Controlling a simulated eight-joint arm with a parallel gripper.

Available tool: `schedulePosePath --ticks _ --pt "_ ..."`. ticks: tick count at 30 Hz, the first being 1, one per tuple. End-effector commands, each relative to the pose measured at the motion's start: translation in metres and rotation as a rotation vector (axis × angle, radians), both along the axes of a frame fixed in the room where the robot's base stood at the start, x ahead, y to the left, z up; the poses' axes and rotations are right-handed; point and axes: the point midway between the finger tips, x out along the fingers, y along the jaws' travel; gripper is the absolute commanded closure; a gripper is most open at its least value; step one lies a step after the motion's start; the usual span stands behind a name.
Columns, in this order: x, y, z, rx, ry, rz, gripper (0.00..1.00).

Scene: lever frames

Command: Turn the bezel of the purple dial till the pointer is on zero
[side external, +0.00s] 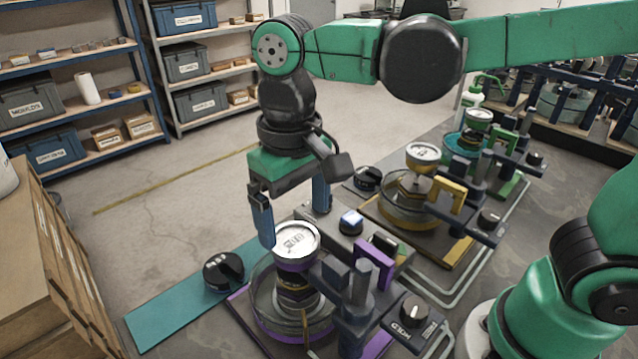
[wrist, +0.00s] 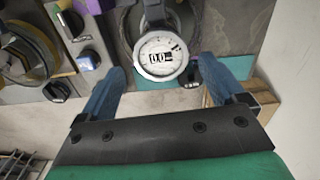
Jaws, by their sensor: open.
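The purple dial (side external: 297,241) has a white face and a purple band, and stands upright on a stem above a round base at the front station. In the wrist view its round face (wrist: 160,54) shows between and beyond my two blue fingers. The pointer's exact reading is too small to tell. My gripper (side external: 292,226) is open, with its fingers pointing down. In the side view the left finger is beside the dial's left edge and the right finger is behind it.
A purple lever frame (side external: 374,262) and a knob box (side external: 412,318) stand right of the dial. A black knob (side external: 223,271) sits on the teal strip (side external: 165,312) at left. A yellow station (side external: 425,190) and a green station (side external: 480,135) stand behind. Open floor lies left.

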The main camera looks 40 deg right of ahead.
Motion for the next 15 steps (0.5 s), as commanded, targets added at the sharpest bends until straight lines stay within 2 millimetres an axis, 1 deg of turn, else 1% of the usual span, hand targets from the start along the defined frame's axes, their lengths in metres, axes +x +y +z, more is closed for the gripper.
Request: schedulePosePath --ticks 3,6,9,15 --pt "0.000 0.000 0.014 0.000 0.000 0.000 0.11" --pt "0.000 0.000 0.022 0.000 0.001 0.000 0.11" --pt "0.000 0.000 0.026 -0.001 0.001 0.000 0.11" --pt "0.000 0.000 0.027 0.000 0.001 0.000 0.11"
